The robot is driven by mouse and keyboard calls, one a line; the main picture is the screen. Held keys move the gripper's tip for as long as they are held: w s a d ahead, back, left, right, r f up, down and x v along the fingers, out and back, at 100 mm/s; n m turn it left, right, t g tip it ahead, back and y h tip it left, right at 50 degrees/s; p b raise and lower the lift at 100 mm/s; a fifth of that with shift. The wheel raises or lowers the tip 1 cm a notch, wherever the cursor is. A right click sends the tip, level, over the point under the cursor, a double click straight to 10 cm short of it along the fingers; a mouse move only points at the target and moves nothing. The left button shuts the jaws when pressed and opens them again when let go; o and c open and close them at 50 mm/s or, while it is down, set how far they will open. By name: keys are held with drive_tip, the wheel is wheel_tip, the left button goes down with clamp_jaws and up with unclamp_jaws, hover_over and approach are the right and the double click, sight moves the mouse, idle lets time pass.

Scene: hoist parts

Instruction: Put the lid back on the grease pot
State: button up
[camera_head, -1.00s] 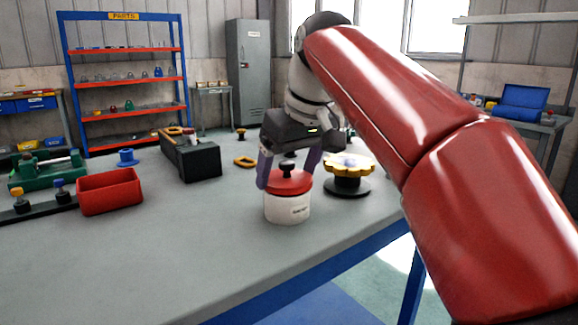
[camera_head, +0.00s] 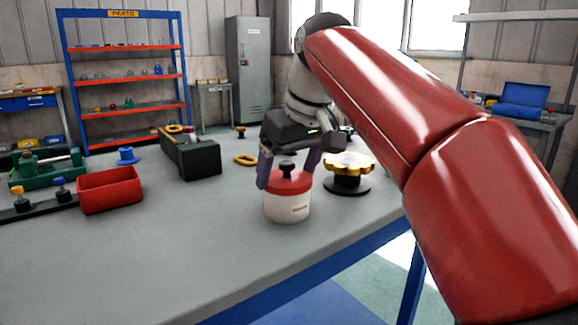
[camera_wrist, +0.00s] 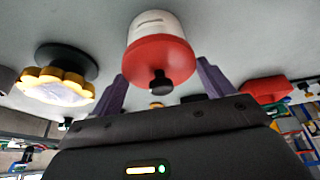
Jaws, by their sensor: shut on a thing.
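The grease pot (camera_head: 287,208) is a white round pot near the table's front edge. Its red lid (camera_head: 302,184) with a black knob (camera_head: 287,170) sits level on top, with no gap visible between lid and pot. My gripper (camera_head: 286,180) reaches down from behind, its purple fingers on either side of the lid and shut on it. In the wrist view the lid (camera_wrist: 158,57) lies between the two fingers, with the white pot (camera_wrist: 155,25) directly against it.
A yellow scalloped handwheel on a black base (camera_head: 348,183) stands close to the right of the pot. A red bin (camera_head: 110,192), a black box (camera_head: 198,160) and a yellow ring (camera_head: 245,160) are to the left. The table's front left is clear.

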idle(0.4)
drive_tip(key=o, duration=0.9)
wheel_tip(320, 180, up, 2)
drive_tip(key=p, duration=0.2)
drive_tip(key=shift+r+p, duration=0.25)
drive_tip(key=shift+p, duration=0.1)
drive_tip(key=shift+r, duration=2.25)
clamp_jaws()
